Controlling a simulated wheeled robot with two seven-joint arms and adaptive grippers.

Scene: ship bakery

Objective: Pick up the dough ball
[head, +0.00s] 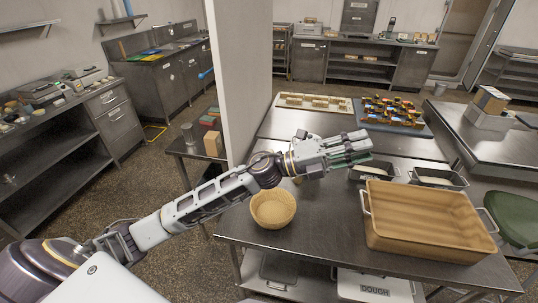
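A round woven basket (257,218) stands near the left front edge of the steel table. A smooth pale tan round shape (274,212) fills its inside; it looks like the dough ball, but I cannot be sure it is not the basket's bottom. My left gripper (358,148) is above the table, up and to the right of the basket and apart from it. Its fingers point right. They overlap in this view, so I cannot tell how far they are open. I see no object clearly held in it. My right gripper is not in view.
A large wooden-looking tray with handles (430,237) takes up the table's right front. Two dark tins (425,181) with pale contents stand behind it. A colourful assortment on a dark board (422,131) and a pale tray (284,104) lie farther back. A white partition (238,75) rises at the table's left.

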